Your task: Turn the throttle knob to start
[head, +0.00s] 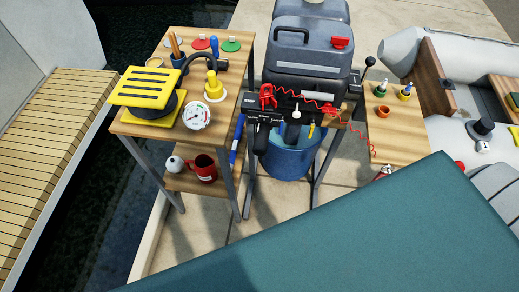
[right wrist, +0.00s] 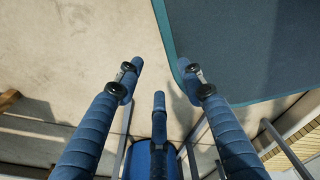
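A dark grey outboard motor (head: 308,60) stands at the centre of the head view, over a blue tub (head: 290,163). A black tiller arm (head: 262,135) juts from its front toward me. I cannot clearly tell which part is the throttle knob. A red clip (head: 267,95) with a coiled red cord sits by the tiller. In the right wrist view, my right gripper (right wrist: 159,68) has blue padded fingers spread apart, with nothing between them. It hangs above pale paving, apart from the motor. My left gripper shows in neither view.
A wooden bench (head: 135,128) with a yellow pump, a gauge and a red jug stands left. A wooden side table (head: 395,140) with small cups stands right. A teal slab (head: 370,240) fills the front. A grey inflatable boat (head: 470,50) lies far right.

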